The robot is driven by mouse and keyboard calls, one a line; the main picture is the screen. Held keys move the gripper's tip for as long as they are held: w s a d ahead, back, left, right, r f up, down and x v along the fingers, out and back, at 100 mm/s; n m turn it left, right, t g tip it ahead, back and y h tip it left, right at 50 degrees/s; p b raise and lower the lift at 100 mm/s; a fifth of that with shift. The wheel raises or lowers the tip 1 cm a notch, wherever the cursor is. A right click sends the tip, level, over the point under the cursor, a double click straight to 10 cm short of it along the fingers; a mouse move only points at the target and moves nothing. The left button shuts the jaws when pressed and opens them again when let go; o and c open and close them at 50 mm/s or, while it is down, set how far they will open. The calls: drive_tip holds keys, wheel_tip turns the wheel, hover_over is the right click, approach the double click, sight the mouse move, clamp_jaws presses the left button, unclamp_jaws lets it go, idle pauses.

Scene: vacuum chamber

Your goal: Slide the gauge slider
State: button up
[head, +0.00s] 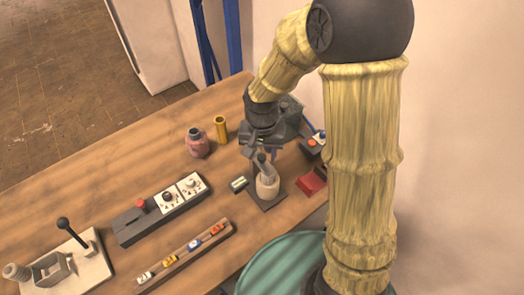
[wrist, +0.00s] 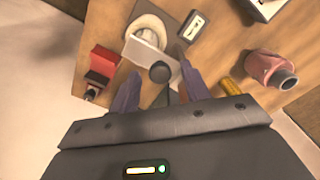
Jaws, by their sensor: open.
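My gripper (head: 262,156) points down over a cream rounded body (head: 268,187) on a dark square base near the table's right side. In the wrist view my open gripper (wrist: 158,92) has one finger on each side of a black round knob (wrist: 160,72) on a short stem. The fingers look apart from the knob. A pale flat plate (wrist: 150,62) lies behind the knob, by the cream body (wrist: 147,28). A small dark block with a light face (head: 239,184) sits beside it. I cannot tell for sure which part is the gauge slider.
A pink jar (head: 197,143) and a yellow cylinder (head: 221,129) stand behind. A red block (head: 312,181) is to the right. A box with a red button (head: 158,209), a strip of toy cars (head: 184,257) and a lever unit (head: 74,262) lie to the left.

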sight(262, 156)
drive_tip(key=shift+c, duration=0.2)
clamp_jaws()
drive_tip(key=shift+r+p, duration=1.6)
drive_tip(key=shift+r, duration=0.65)
drive_tip(key=shift+w+a, duration=0.1)
drive_tip(key=shift+w, duration=0.05)
drive_tip(key=shift+r, duration=0.1)
drive_tip(key=shift+c, duration=0.3)
unclamp_jaws()
drive_tip(key=shift+o, duration=0.5)
